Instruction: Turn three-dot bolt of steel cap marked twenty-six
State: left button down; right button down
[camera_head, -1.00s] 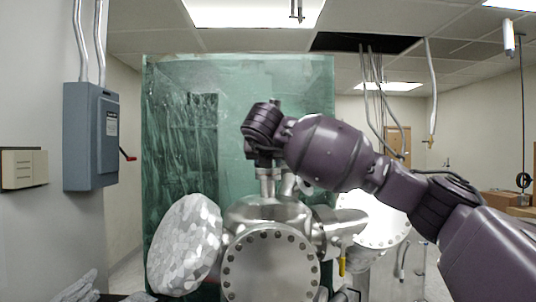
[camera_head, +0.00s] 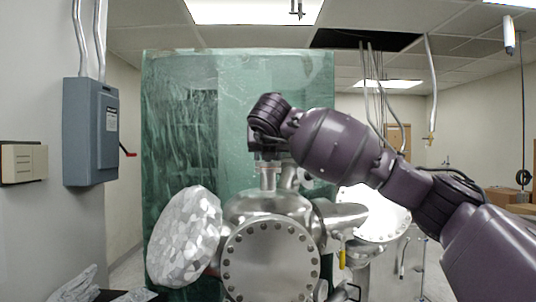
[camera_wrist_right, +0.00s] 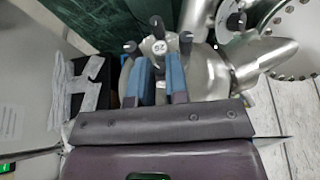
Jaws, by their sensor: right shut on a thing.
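The steel cap (camera_wrist_right: 151,47) shows in the right wrist view with a small pale label, which looks like twenty-six upside down. Several dark-headed bolts ring it, among them one at the top (camera_wrist_right: 157,24), one on the left (camera_wrist_right: 131,47) and one on the right (camera_wrist_right: 185,38). Their dots are too small to read. My right gripper (camera_wrist_right: 162,66) has its two blue fingers at the cap's near side, shut on a bolt largely hidden between them. In the head view my right gripper (camera_head: 267,150) points down above the upright steel port (camera_head: 268,177). My left gripper is not in view.
The steel vacuum chamber (camera_head: 270,207) has a large bolted front flange (camera_head: 270,262) and a mottled round plate (camera_head: 184,237) on its left. A green panel (camera_head: 180,130) stands behind. A grey electrical box (camera_head: 91,132) hangs on the left wall.

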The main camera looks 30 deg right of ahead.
pick_arm(q)
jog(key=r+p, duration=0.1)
jog(key=p, duration=0.1)
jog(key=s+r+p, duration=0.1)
jog(key=p, duration=0.1)
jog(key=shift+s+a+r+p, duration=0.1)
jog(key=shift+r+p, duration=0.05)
jog(key=shift+p, duration=0.25)
pick_arm(e)
jog(key=n+g+y, duration=0.1)
jog(key=n+y, duration=0.4)
jog(key=d+n+g+y, duration=0.1)
jog(key=n+y, duration=0.5)
jog(key=d+n+g+y, duration=0.1)
jog(key=n+g+y, duration=0.1)
jog(key=n+y, duration=0.3)
jog(key=shift+w+r+y, duration=0.1)
jog(key=shift+w+y, duration=0.15)
jog(key=shift+y, duration=0.35)
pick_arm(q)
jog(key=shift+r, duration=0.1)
pick_arm(e)
jog(key=shift+n, duration=0.3)
